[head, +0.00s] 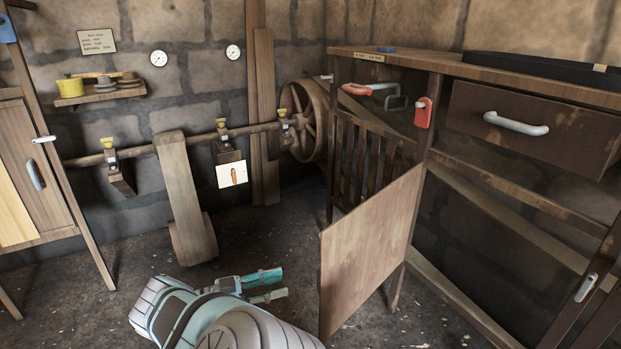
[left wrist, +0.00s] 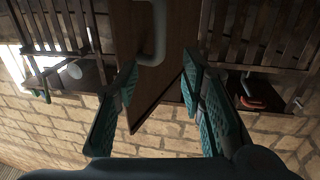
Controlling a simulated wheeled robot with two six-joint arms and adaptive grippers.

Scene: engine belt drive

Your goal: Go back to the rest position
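My left gripper (head: 272,285) is low in the middle of the head view, above the floor and left of the hanging wooden panel (head: 366,255). Its teal fingers are apart, with nothing seen held between them. The left wrist view shows the same open left gripper (left wrist: 155,105). A dark wooden panel with a grey handle (left wrist: 152,38) shows beyond the fingers there; I cannot tell whether any finger touches it. My right gripper is in neither view.
The wooden cabinet (head: 440,160) stands at the right with its panel jutting out. The belt (head: 184,190) hangs from the wall shaft (head: 140,148) to the floor. A small cupboard (head: 35,170) stands at the left. Bare floor lies between.

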